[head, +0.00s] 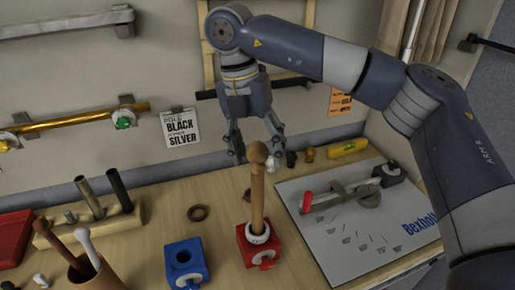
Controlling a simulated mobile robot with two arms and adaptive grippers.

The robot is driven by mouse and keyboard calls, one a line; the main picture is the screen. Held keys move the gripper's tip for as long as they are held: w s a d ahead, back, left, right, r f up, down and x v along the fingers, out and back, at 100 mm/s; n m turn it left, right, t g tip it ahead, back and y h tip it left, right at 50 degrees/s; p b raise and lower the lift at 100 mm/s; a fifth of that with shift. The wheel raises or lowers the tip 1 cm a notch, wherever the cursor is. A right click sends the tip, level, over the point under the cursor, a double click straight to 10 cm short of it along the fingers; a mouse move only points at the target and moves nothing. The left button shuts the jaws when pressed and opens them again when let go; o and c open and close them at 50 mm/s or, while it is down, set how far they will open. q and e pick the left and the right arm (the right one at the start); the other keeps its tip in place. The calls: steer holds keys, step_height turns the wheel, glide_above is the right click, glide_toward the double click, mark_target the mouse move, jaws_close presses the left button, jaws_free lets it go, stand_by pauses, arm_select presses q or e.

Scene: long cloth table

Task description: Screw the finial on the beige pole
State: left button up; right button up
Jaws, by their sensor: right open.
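The beige pole (257,205) stands upright in a red block (262,247), with a white collar around its foot. A round wooden finial (257,153) sits at its top, in line with the pole; I cannot tell how tightly it is seated. My right gripper (260,150) reaches down from above, its jaws open and fingers spread to either side of the finial in the picture. Whether the fingers are level with it or behind it is hard to tell. My left gripper is not in view.
A blue block (186,262) stands left of the red one. A wooden rack (88,228) holds dark and grey poles. A cup (92,275) holds two rods. A white board (355,235) with a clamp lies right. A brown ring (199,212) lies on the table.

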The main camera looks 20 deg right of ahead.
steer(key=n, duration=0.2)
steer(key=shift+n, duration=0.4)
steer(key=n+t+b, duration=0.1)
steer(key=n, duration=0.4)
steer(key=n+t+b, duration=0.1)
steer(key=n, duration=0.3)
steer(key=shift+n, duration=0.3)
steer(key=shift+n+t, duration=0.3)
steer(key=shift+n, duration=0.9)
steer(key=shift+c, duration=0.6)
